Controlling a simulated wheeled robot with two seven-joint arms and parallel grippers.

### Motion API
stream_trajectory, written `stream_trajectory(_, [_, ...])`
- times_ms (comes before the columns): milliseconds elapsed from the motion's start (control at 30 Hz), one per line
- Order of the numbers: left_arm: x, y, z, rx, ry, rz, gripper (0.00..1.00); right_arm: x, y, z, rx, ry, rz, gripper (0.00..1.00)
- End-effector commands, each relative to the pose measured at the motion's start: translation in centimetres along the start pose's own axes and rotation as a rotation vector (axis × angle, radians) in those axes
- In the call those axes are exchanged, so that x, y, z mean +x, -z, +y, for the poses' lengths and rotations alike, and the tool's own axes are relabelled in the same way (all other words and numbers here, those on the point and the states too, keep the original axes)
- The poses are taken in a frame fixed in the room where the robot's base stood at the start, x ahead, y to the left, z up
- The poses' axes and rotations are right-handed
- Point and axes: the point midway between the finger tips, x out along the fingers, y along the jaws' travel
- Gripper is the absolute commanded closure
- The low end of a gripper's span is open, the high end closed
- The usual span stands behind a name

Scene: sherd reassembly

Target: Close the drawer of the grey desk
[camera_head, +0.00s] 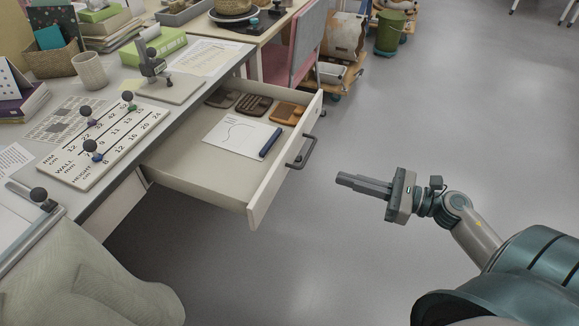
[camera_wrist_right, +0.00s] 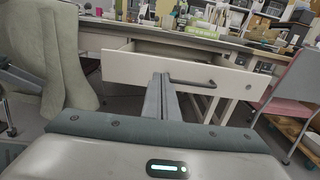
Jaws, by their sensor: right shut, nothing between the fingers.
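The grey desk (camera_head: 105,212) stands at the left in the head view. Its drawer (camera_head: 265,190) is pulled out far and holds a paper sheet with a dark pen, two dark brown pieces and an orange-brown one. A dark bar handle (camera_head: 303,152) is on the drawer front. My right gripper (camera_head: 340,180) is shut and empty, in the air to the right of the drawer front, apart from it. In the right wrist view the shut fingers (camera_wrist_right: 161,78) point toward the drawer front (camera_wrist_right: 135,68), with the handle (camera_wrist_right: 194,83) to their right.
A light chair (camera_head: 75,275) stands at the desk's near side. A pink and grey chair (camera_head: 292,45) stands beyond the drawer. Measuring boards, a mug (camera_head: 90,70) and books cover the desk top. A green bin (camera_head: 390,32) is far back. The floor right of the drawer is clear.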

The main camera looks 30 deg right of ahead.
Motion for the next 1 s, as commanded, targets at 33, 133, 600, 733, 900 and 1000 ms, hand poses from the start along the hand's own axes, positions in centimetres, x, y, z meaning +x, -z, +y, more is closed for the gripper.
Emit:
stream_trajectory(33, [0.0,0.0,0.0,0.000,0.000,0.000,0.48,0.0,0.0,0.0,0.001,0.000,0.000,1.00])
stream_trajectory(133, [0.0,0.0,0.0,0.000,0.000,0.000,0.48,0.0,0.0,0.0,0.003,0.001,-0.001,1.00])
stream_trajectory(600, [-0.3,-1.2,-0.3,-0.010,0.005,-0.068,0.48,3.9,-0.2,-0.1,0.004,0.000,-0.003,1.00])
stream_trajectory(733, [-0.6,-2.1,-0.5,-0.017,0.009,-0.118,0.48,6.2,-0.2,-0.1,0.004,0.001,-0.004,1.00])
stream_trajectory(900, [-1.0,-2.9,-0.9,-0.019,0.019,-0.167,0.48,9.2,-0.2,-0.1,0.004,0.001,-0.003,1.00])
stream_trajectory(1000, [-1.1,-3.1,-1.2,-0.016,0.026,-0.184,0.48,10.8,-0.2,-0.1,0.004,0.001,-0.003,1.00])
